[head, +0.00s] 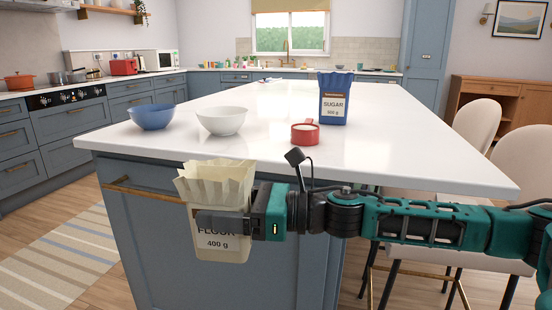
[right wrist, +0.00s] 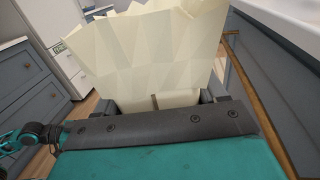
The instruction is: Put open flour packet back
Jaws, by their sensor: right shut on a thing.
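The open flour packet (head: 215,186) is cream-coloured, with a crumpled open top and a label reading "FLOUR 400 g". It is upright in the head view, in front of the island's near side, its top near the worktop edge. My right gripper (head: 222,223) is shut on the packet's sides and covers part of its label. In the right wrist view the packet (right wrist: 150,50) stands up between the fingers and fills the upper middle; its contents are not visible. My left gripper is not in view.
The white island worktop (head: 270,105) carries a blue bowl (head: 152,117), a white bowl (head: 222,121), a red cup (head: 305,133) and a blue sugar packet (head: 335,100). Chairs (head: 478,125) stand at the right. A brass rail (head: 145,190) runs along the island front.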

